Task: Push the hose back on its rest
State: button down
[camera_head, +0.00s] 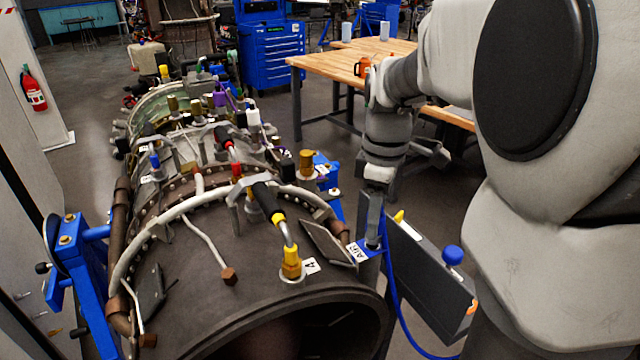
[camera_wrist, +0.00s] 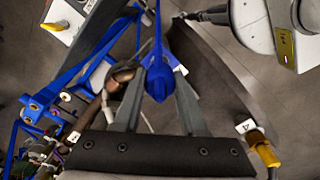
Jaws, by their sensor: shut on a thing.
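The blue hose (camera_head: 391,290) hangs in a curve from beside a plate marked AIR (camera_head: 362,251), down toward the bottom edge in the head view. In the wrist view its thick blue end (camera_wrist: 158,82) sits between my two grey fingers, with the thinner hose running up out of the picture. My gripper (camera_head: 373,222) points down at the right side of the turbine and is shut on the hose; its fingertips also show in the wrist view (camera_wrist: 158,70). I cannot make out clearly which part is the rest, or whether the hose touches it.
The dark turbine casing (camera_head: 205,280) fills the lower left, with a yellow fitting (camera_head: 291,262) marked 4 near its front rim. A grey box (camera_head: 430,270) with a blue knob stands close right of my gripper. A wooden table (camera_head: 335,66) is behind.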

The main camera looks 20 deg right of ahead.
jog(key=shift+r+p, duration=1.15)
jog(key=shift+r, duration=0.35)
notch_tip(320, 180, up, 6)
jog(key=p, duration=0.4)
jog(key=shift+f+p, duration=0.2)
jog(key=shift+p, duration=0.1)
notch_tip(320, 180, up, 2)
jog(key=shift+r, duration=0.2)
